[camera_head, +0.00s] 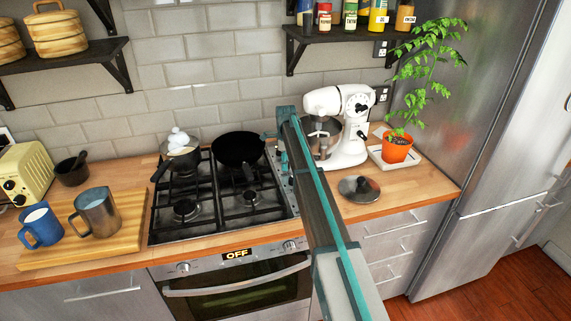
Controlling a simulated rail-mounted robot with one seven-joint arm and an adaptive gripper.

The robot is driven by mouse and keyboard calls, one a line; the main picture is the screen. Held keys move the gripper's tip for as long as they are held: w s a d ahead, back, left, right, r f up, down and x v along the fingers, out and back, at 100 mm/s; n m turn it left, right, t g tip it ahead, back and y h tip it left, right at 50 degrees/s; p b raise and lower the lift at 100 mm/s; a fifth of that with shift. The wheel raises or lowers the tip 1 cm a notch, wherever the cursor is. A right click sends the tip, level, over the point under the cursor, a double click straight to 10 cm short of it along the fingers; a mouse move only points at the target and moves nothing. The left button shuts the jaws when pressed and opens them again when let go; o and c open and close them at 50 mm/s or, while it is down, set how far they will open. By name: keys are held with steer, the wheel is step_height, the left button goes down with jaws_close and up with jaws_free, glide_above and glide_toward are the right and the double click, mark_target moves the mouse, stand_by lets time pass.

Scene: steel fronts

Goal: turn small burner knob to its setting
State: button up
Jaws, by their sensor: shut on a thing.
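The gas hob (200,226) is set in the wooden worktop, with black grates and a steel strip along its right side. My gripper (281,160) reaches down at the upper part of this strip, beside the black frying pan. It is shut on a burner knob there. My arm and gripper hide most of the knob, so its pointer and setting cannot be read. Some of the strip's other knobs are too small or covered to make out clearly.
A frying pan (239,149) and a saucepan (181,157) stand on the back burners. A white stand mixer (348,150) is close to the right of my gripper. A lid (359,189) lies on the worktop. The oven display (236,254) reads OFF.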

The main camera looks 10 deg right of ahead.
steer(key=shift+m, duration=1)
steer(key=shift+f, duration=0.25)
steer(key=shift+m, duration=0.7)
steer(key=o, duration=1)
steer(key=shift+r, duration=0.1)
step_height(320, 180, up, 7)
steer(key=p, duration=0.2)
steer(key=shift+p, duration=0.4)
